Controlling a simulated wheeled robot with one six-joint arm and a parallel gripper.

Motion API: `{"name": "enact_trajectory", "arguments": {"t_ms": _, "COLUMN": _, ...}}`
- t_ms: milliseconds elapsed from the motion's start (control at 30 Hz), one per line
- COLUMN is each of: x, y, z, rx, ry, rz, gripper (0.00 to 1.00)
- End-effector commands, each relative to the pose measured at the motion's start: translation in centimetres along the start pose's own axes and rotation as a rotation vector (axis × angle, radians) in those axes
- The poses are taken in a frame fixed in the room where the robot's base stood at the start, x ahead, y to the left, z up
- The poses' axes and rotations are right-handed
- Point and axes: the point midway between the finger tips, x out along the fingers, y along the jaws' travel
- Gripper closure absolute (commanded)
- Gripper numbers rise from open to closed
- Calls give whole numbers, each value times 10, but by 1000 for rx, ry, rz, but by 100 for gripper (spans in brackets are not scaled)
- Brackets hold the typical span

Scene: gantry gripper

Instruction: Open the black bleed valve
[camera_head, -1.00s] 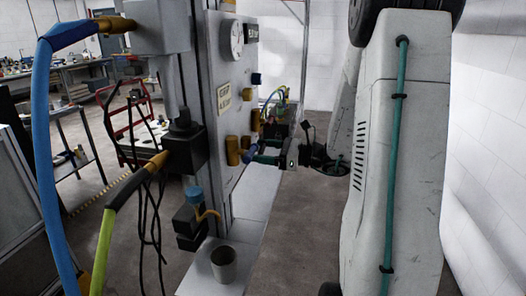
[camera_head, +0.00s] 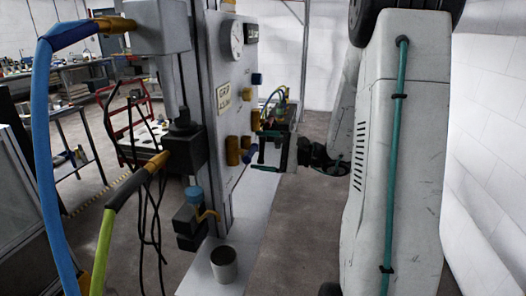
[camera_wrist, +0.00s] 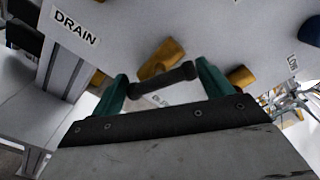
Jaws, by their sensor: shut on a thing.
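The black bleed valve handle (camera_wrist: 163,84) is a short dark bar in the wrist view, in front of a brass valve body (camera_wrist: 161,58) on the grey panel. My gripper (camera_wrist: 165,85) is shut on this handle, with a teal finger at each end of it. In the head view, my gripper (camera_head: 266,151) is at the panel's right face, with its fingers one above the other. The handle is too small and dark there to make out clearly. A label below the handle in the wrist view is mostly hidden by my gripper.
A DRAIN label (camera_wrist: 76,27) is on the panel at upper left. Other brass fittings (camera_head: 232,151) and a blue handle (camera_head: 248,156) sit close to my gripper. A gauge (camera_head: 236,40) is higher up. A grey cup (camera_head: 224,265) stands on the base below. The floor to the right is clear.

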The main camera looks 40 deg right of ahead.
Motion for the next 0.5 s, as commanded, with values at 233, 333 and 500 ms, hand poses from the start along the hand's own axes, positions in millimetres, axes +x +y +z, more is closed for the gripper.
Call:
{"name": "enact_trajectory", "arguments": {"t_ms": 233, "x": 0, "y": 1, "z": 0, "rx": -202, "ry": -1, "rz": 2, "gripper": 44}}
{"name": "enact_trajectory", "arguments": {"t_ms": 333, "x": 0, "y": 1, "z": 0, "rx": -269, "ry": -1, "rz": 2, "gripper": 44}}
{"name": "enact_trajectory", "arguments": {"t_ms": 500, "x": 0, "y": 1, "z": 0, "rx": -354, "ry": -1, "rz": 2, "gripper": 44}}
